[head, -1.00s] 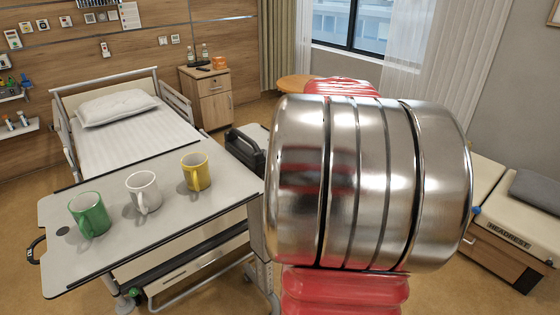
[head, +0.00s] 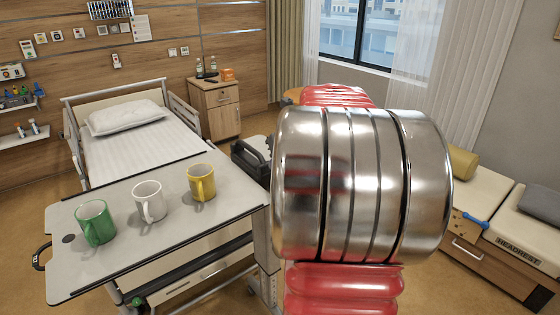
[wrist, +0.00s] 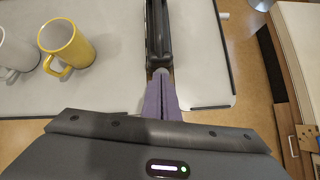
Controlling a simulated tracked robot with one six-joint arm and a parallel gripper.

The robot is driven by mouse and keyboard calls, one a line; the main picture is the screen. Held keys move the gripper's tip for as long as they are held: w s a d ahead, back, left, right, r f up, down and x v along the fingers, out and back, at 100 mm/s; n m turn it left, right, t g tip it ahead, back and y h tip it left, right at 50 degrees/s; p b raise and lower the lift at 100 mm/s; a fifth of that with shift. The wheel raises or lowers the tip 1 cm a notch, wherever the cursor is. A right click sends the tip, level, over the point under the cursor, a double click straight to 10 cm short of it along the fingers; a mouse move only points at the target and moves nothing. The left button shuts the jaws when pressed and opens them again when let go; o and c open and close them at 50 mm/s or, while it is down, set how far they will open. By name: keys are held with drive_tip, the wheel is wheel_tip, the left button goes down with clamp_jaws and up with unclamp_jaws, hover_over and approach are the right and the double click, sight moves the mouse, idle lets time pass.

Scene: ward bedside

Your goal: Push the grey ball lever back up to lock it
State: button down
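I cannot make out the grey ball lever for certain in either view. A small brown panel (head: 467,229) with a blue handle (head: 476,221) lies on the couch at the right of the head view. A corner of a brown panel with dark dots (wrist: 307,139) shows at the right edge of the wrist view. My gripper (wrist: 161,78) has purple fingers that lie together, with no object visible between them. It is above and apart from the table, well to the left of the panel. In the head view my arm's metal joint hides the gripper.
The overbed table (head: 120,262) bears green (head: 95,222), white (head: 150,201) and yellow (head: 201,183) mugs; the yellow one is nearest my gripper. The cream couch (head: 483,190) has a tan roll (head: 461,162) and a headrest label. A bed (head: 150,150) stands behind the table.

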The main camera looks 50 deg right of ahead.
drive_tip(key=s+a+r, duration=0.2)
drive_tip(key=s+r, duration=0.1)
drive_tip(key=r, duration=0.7)
drive_tip(key=shift+s+r, duration=0.35)
drive_tip(key=shift+n, duration=0.3)
idle(0.5)
